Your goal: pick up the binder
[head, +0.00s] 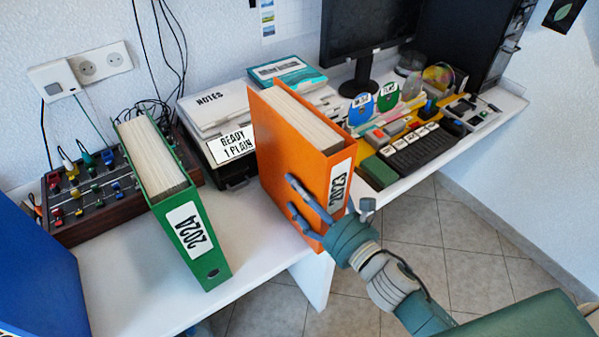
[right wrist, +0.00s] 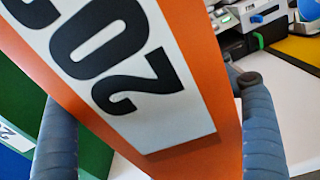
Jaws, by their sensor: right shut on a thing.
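The orange binder (head: 302,160) is upright near the front edge of the white desk, tilted in the picture. Its white spine label (head: 339,187) reads 2023. My right gripper (head: 298,201) is shut on the lower spine end of this binder. In the right wrist view the blue-grey fingers lie on either side of the orange spine (right wrist: 222,95), with the label between them. I cannot tell whether the binder's base touches the desk. A green binder (head: 215,262) labelled 2024 stands to its left. My left gripper does not show.
A blue binder (head: 42,275) stands at the far left. Behind are a knob-covered mixer box (head: 105,215), stacked boxes marked NOTES (head: 215,105) and a monitor (head: 365,28). A dark tray of keys (head: 425,148) is at right. The desk (head: 262,240) is bare between the binders.

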